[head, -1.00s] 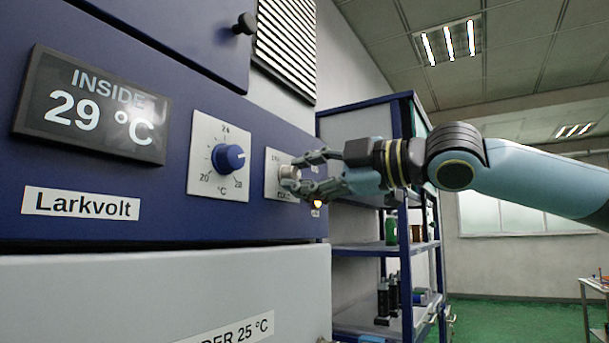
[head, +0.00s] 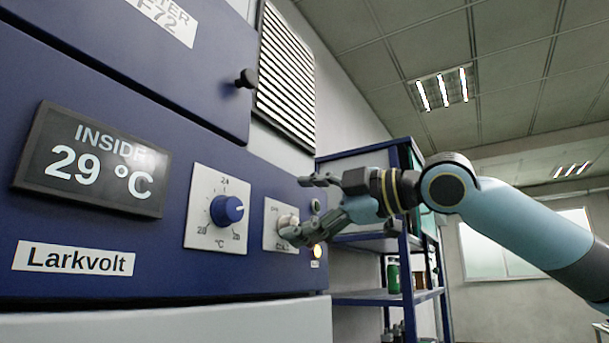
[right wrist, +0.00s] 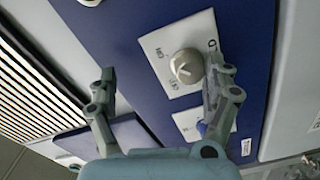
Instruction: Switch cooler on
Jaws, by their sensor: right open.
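The cooler's blue front panel (head: 100,268) fills the left of the head view. A small white switch plate with a round pale metal knob (head: 288,222) sits on its right part. The same knob shows in the right wrist view (right wrist: 187,66), its small plate lettering hard to read. My right gripper (head: 298,208) is open at this knob, one finger above it and one low in front of it. In the wrist view the knob lies between the fingers, nearer the right one; contact cannot be told. My left gripper is out of view.
A blue temperature dial (head: 227,210) sits left of the switch. The display (head: 92,160) reads INSIDE 29 °C. A dark door knob (head: 247,78) sticks out above, beside a slatted vent (head: 285,75). A blue shelf rack (head: 385,298) stands behind my right arm.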

